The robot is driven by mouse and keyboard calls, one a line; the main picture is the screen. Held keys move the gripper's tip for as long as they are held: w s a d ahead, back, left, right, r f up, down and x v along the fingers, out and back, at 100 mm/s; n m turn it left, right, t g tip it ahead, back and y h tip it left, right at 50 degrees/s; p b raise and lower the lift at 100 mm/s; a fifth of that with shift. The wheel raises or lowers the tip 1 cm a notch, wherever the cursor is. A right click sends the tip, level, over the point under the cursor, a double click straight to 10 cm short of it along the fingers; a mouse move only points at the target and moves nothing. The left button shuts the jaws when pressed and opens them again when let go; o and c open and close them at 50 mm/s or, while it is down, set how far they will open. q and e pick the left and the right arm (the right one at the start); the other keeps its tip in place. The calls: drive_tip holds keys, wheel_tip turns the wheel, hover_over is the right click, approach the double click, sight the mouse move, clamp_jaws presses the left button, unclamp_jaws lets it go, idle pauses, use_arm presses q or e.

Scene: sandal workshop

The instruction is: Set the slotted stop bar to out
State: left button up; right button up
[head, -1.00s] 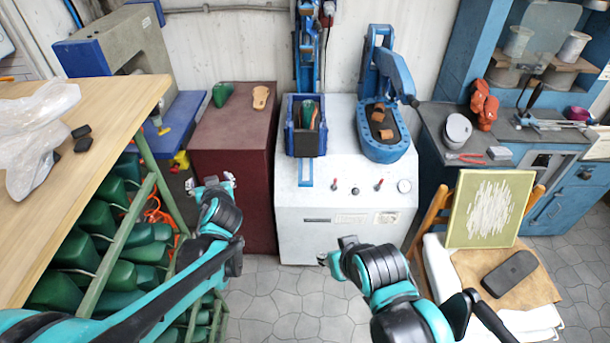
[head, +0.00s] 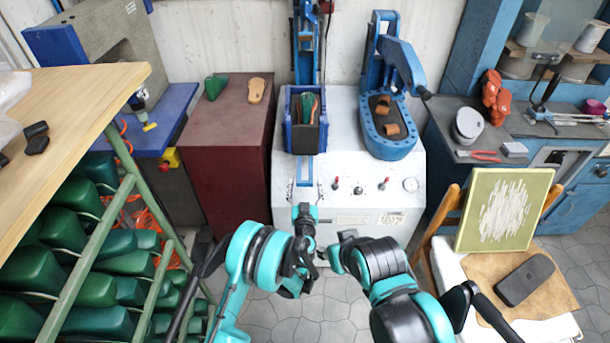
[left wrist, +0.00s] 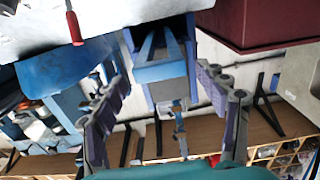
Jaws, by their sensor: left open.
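The slotted stop bar (head: 305,171) is a narrow blue strip on the white machine top, running toward me from the blue box (head: 290,138).
A maroon cabinet (head: 230,160) stands left. A chair with a green-framed panel (head: 505,210) is at right.

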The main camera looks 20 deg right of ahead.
sight(305, 181)
use_arm(q)
drive_tip(key=b+x, duration=0.1)
drive_tip(key=x, duration=0.3)
drive_tip(key=shift+w+f, duration=0.1)
drive_tip(key=shift+w, duration=0.15)
drive_tip(key=shift+w+d, duration=0.2)
drive_tip(key=shift+w, duration=0.5)
use_arm(e)
drive_tip(key=shift+f, duration=0.9)
